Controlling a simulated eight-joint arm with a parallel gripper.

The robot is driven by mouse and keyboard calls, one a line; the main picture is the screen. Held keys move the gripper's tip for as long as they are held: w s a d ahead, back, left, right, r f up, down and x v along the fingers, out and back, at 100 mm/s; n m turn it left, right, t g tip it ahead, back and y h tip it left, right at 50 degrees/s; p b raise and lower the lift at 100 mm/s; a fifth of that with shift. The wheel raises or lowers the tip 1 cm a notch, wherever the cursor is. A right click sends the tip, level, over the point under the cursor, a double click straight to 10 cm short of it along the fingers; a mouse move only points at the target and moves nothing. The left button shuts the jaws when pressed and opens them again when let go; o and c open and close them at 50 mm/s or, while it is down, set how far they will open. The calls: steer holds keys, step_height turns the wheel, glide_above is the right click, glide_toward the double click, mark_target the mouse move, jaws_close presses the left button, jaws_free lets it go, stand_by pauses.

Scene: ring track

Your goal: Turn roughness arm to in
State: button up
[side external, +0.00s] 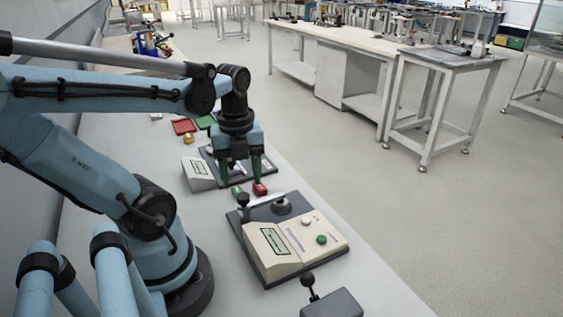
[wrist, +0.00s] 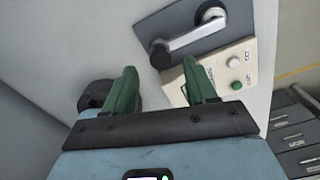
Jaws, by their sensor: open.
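The roughness tester (side external: 275,254) is a beige and dark grey unit with a small green display, and its lettering is too small to read. Its metallic swing arm (side external: 266,200) lies across the dark plate, from a round pivot to a black knob (side external: 243,200) at the left edge. In the wrist view, the arm (wrist: 196,36) runs from the pivot at upper right to the black knob (wrist: 160,56) at lower left. My gripper (side external: 242,178) is open and empty, with green fingers, above the table beyond the tester. It also shows in the wrist view (wrist: 161,78), below the knob and apart from it.
A second beige device (side external: 198,173) stands behind my gripper. A dark box with a black ball lever (side external: 331,303) stands in front.

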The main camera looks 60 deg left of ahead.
mark_target(247, 194)
step_height(247, 194, up, 8)
stand_by(0.5)
steer(key=w+d+f+n+t, duration=0.2)
steer(key=w+d+n, duration=0.3)
steer(key=n, duration=0.5)
steer(key=w+d+f+n+t, duration=0.3)
steer(key=w+d+n+t, duration=0.2)
steer(key=n, duration=0.6)
steer(key=shift+f, duration=0.2)
